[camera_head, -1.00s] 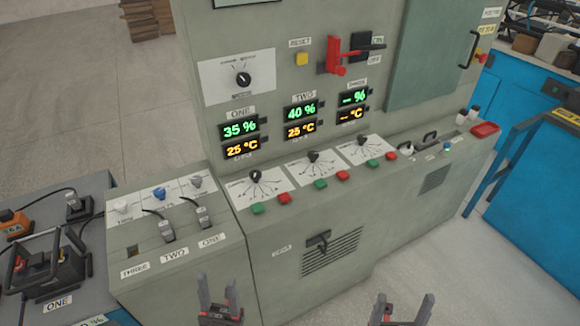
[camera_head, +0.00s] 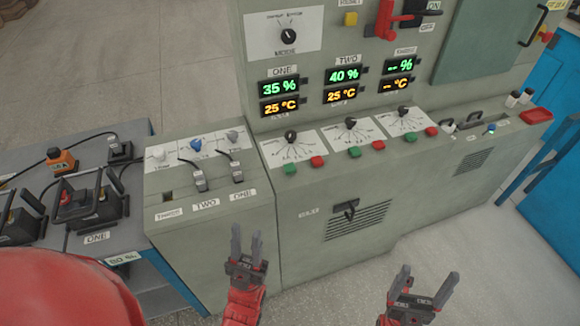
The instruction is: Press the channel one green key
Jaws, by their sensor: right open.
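The channel one green key (camera_head: 290,169) is a small green button on the sloped ledge of the grey cabinet. It sits below the left dial (camera_head: 291,136), under the ONE display (camera_head: 280,97) reading 35 % and 25 °C. A red key (camera_head: 317,161) is just right of it. My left gripper (camera_head: 246,240) shows in front of the cabinet, lower left of the green key, with its fingers apart and nothing between them. My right gripper (camera_head: 428,278) is open and empty, lower right, apart from the cabinet.
Other green keys (camera_head: 354,152) and red keys (camera_head: 379,145) sit further right along the ledge. A side panel (camera_head: 173,188) with plugged cables stands left of the green key. Floor shows at lower right.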

